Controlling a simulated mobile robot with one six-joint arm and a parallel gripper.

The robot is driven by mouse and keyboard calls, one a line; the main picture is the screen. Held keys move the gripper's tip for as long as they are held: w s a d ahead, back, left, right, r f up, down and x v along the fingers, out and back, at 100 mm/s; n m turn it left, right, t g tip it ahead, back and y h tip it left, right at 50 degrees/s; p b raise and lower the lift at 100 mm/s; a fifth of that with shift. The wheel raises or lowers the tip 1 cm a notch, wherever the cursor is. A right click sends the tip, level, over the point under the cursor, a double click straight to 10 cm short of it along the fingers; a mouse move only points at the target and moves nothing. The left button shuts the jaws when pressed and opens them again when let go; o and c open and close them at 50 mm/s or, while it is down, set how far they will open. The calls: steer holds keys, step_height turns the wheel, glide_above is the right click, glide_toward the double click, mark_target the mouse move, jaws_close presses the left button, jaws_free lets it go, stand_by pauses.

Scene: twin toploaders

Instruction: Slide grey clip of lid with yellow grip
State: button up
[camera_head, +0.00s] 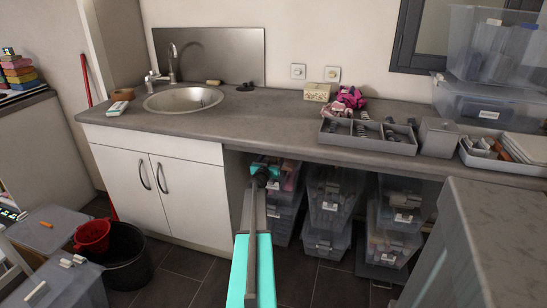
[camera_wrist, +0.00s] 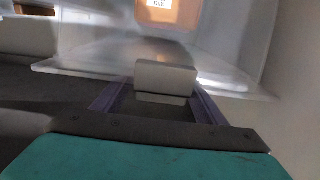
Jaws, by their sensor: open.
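In the wrist view, my gripper (camera_wrist: 160,88) is open, with one dark finger to each side of a grey block-shaped clip (camera_wrist: 165,78). The clip sits at the near rim of a translucent bin (camera_wrist: 235,45). I cannot tell whether the fingers touch it. An orange thing with a white label shows at the top of the wrist view. In the head view, my gripper (camera_head: 264,171) is under the counter by the left stack of clear bins (camera_head: 284,214), partly hiding it. I cannot make out a yellow grip in either view.
The grey counter (camera_head: 240,119) hangs over the bins. More clear bins stand to the right (camera_head: 327,207). A white cabinet (camera_head: 185,193) is left of my arm. A grey cabinet (camera_head: 490,240) stands at the front right. Dark tiled floor (camera_head: 315,275) shows between.

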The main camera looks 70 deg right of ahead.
steer(key=a, duration=1.3)
steer(key=shift+s, duration=0.4)
steer(key=shift+s, duration=0.15)
stand_by(0.3)
